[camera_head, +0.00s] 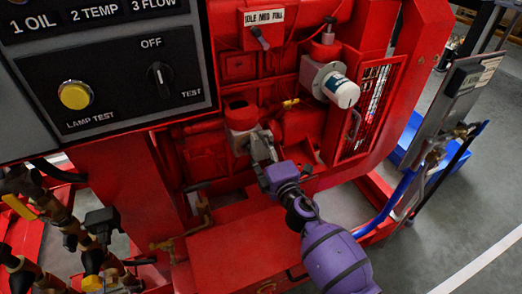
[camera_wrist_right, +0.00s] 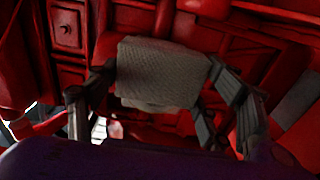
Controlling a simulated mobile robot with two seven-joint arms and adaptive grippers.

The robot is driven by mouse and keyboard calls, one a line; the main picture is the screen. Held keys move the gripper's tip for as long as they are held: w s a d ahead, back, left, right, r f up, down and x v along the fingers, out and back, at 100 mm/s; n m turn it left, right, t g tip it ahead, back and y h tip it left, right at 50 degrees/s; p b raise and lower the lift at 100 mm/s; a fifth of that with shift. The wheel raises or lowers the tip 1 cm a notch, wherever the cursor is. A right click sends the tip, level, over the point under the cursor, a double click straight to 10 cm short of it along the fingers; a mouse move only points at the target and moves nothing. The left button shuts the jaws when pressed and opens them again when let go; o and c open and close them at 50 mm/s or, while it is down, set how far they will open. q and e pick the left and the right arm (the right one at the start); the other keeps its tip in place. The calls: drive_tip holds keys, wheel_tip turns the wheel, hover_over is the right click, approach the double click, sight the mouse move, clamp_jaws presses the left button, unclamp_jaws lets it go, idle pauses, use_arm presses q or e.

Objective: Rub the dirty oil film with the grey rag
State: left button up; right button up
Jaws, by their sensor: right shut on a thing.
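My right gripper (camera_head: 263,147) reaches into the red engine in the head view. It is shut on the grey rag (camera_wrist_right: 160,75), which shows as a pale textured pad between the two fingers in the right wrist view. In the head view the rag (camera_head: 241,142) is small and partly covered by the fingers. It is close in front of a red engine block (camera_head: 241,115); I cannot tell whether it touches. I cannot make out the dirty oil film; the rag and gripper may hide it. My left gripper is not in view.
A control panel (camera_head: 115,75) with a yellow lamp-test button fills the upper left. A white filter (camera_head: 341,91) and a red mesh guard (camera_head: 371,105) are right of the gripper. Pipes and valves (camera_head: 50,215) stand at lower left. A cart (camera_head: 450,115) is at right, with open floor beside it.

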sight(237, 148)
drive_tip(key=shift+s+a, duration=0.2)
drive_tip(key=shift+a, duration=0.5)
drive_tip(key=shift+s+a, duration=0.2)
drive_tip(key=shift+a, duration=0.5)
drive_tip(key=shift+s+a+r, duration=0.1)
drive_tip(key=shift+a, duration=0.35)
drive_tip(key=shift+s+a, duration=0.1)
drive_tip(key=shift+a, duration=0.15)
drive_tip(key=shift+s+a, duration=0.2)
drive_tip(key=shift+a, duration=0.35)
drive_tip(key=shift+s+a, duration=0.2)
drive_tip(key=shift+a, duration=0.55)
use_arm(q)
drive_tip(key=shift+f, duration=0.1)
use_arm(e)
drive_tip(key=shift+s+d, duration=0.1)
drive_tip(key=shift+s, duration=0.05)
